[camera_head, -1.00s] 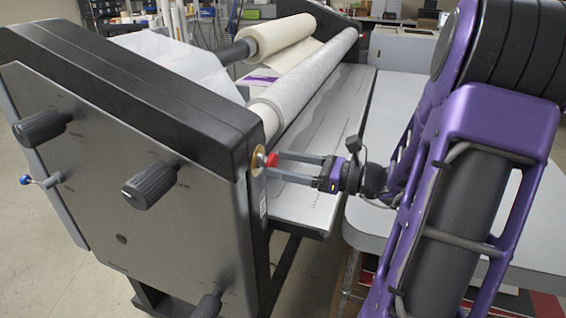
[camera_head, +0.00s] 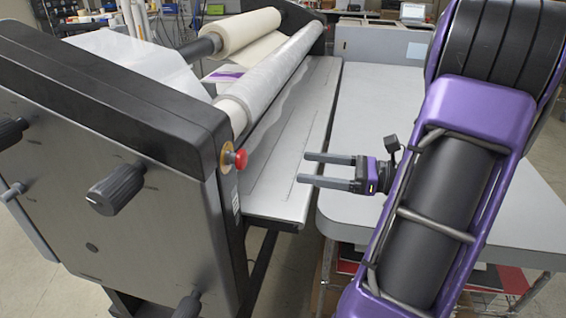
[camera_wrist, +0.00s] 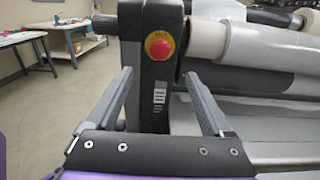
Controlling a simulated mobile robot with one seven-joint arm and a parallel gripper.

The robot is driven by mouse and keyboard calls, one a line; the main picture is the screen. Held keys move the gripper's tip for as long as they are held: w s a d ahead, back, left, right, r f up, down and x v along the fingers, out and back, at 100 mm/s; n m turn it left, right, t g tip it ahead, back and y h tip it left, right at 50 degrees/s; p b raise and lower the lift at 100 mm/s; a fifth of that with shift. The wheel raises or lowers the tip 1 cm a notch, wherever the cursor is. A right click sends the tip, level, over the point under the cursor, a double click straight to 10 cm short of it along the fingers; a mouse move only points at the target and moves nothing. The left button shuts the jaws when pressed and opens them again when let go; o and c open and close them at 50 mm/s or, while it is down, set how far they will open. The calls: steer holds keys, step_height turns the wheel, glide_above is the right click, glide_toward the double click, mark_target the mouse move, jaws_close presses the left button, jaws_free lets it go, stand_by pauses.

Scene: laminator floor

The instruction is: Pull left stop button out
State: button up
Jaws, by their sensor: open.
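The left stop button (camera_head: 238,158) is a red knob on a round yellow plate, on the end face of the laminator's near side panel. In the wrist view the red button (camera_wrist: 160,49) shows above the space between my fingers, on the black panel. My gripper (camera_head: 308,169) is open and empty. It stands to the right of the button with a clear gap, its two grey fingers pointing toward the panel. In the wrist view both fingers of my gripper (camera_wrist: 160,90) are spread wide.
The laminator (camera_head: 130,120) has several black knobs on its side panel. Long rollers (camera_head: 275,70) and a grey feed table (camera_head: 290,200) lie behind the button. A pale worktable (camera_head: 400,90) stands to the right. Air between gripper and panel is clear.

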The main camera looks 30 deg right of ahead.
steer(key=shift+v, duration=2.35)
